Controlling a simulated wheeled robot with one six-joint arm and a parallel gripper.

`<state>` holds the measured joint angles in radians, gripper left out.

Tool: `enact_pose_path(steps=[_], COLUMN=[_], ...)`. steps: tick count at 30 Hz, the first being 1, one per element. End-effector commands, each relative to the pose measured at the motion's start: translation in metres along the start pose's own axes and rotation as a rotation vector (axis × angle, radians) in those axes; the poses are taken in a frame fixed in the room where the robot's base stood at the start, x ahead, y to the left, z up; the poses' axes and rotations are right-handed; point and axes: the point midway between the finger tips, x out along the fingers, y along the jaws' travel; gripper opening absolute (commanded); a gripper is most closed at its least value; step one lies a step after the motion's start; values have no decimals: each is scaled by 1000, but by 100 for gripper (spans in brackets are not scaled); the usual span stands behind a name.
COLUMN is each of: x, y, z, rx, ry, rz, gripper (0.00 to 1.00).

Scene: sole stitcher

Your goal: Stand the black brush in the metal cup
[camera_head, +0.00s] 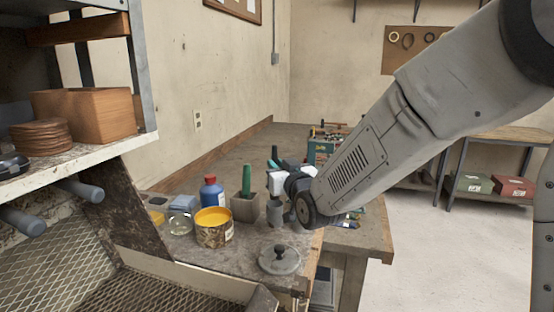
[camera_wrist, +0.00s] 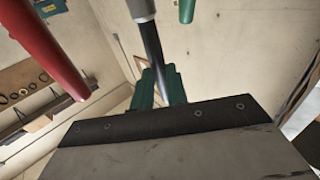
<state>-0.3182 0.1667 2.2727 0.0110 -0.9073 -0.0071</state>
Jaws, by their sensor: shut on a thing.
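My gripper (camera_head: 274,164) is over the workbench in the head view, just above a small grey metal cup (camera_head: 275,212). In the wrist view its green fingers (camera_wrist: 160,86) are shut on the black brush (camera_wrist: 152,45), which shows as a black shaft with a grey band at the top edge of the picture. The rest of the brush is out of that view or hidden. In the head view the brush is too small to make out clearly. The cup is partly hidden by my wrist, and I cannot tell whether the brush touches it.
Beside the cup stand a square grey pot (camera_head: 244,208) with a green upright thing, a yellow-topped tin (camera_head: 213,230) and a blue bottle (camera_head: 212,193). A round grey lid (camera_head: 279,260) lies in front. A red rod-like thing (camera_wrist: 42,45) is close in the wrist view.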

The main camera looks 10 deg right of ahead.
Motion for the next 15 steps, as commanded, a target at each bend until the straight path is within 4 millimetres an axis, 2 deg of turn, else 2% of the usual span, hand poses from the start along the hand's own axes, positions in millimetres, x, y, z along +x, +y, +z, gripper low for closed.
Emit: enact_pose_path(steps=[15], x=[-1], y=[0], z=[36], rx=[0], ry=[-1], rz=[0], gripper=[0])
